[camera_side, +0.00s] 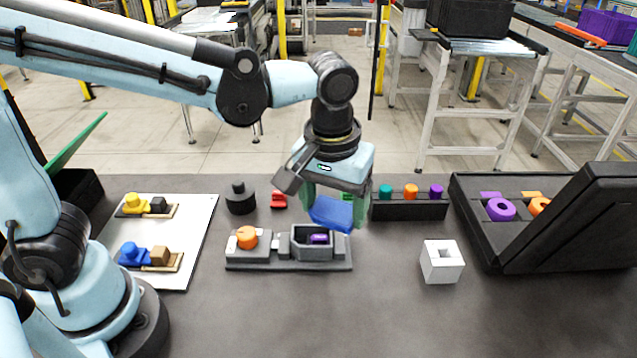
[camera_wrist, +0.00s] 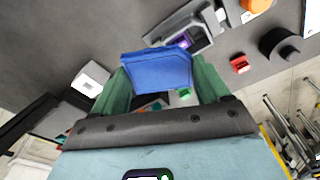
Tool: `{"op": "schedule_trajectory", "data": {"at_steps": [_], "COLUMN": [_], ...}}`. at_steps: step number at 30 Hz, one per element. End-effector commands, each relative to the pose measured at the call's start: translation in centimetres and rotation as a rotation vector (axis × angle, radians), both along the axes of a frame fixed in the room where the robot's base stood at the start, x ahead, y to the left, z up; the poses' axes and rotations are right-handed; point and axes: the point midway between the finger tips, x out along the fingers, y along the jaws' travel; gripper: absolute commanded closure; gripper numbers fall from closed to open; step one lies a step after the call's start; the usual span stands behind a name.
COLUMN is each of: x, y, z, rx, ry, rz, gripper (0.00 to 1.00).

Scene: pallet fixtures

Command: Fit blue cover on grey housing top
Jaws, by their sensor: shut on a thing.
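The blue cover (camera_side: 332,213) is held between the green fingers of my gripper (camera_side: 334,205), which is shut on it. It looks slightly tilted in the side view. It also shows in the wrist view (camera_wrist: 157,70) between both fingers. The grey housing (camera_side: 312,244) is an open-topped box on a grey fixture base, with a purple part (camera_side: 318,239) inside. The cover is above the housing and apart from it, a little behind and to the right in the side view. In the wrist view the housing (camera_wrist: 205,32) is beyond the cover, partly hidden by it.
An orange knob (camera_side: 247,237) sits on the fixture's left end. A white square block (camera_side: 442,261) stands to the right. Behind are a black cylinder (camera_side: 240,198), a red part (camera_side: 279,200) and a dark rack (camera_side: 409,208) of coloured pegs. An open black case (camera_side: 590,225) is far right.

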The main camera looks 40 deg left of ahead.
Motion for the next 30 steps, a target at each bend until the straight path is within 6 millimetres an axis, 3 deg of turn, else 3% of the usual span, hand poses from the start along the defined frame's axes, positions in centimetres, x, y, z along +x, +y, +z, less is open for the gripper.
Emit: {"op": "schedule_trajectory", "data": {"at_steps": [4, 10, 17, 30], "x": [0.2, 0.2, 0.2, 0.2], "y": [3.0, 4.8, 5.0, 4.9], "z": [0.4, 0.6, -0.3, -3.9], "rx": [0.003, 0.007, 0.007, 0.006], "ry": [-0.006, -0.014, -0.015, -0.015], "rz": [0.258, 0.431, 0.454, 0.449], "gripper": [0.53, 0.53, 0.53, 0.53]}}
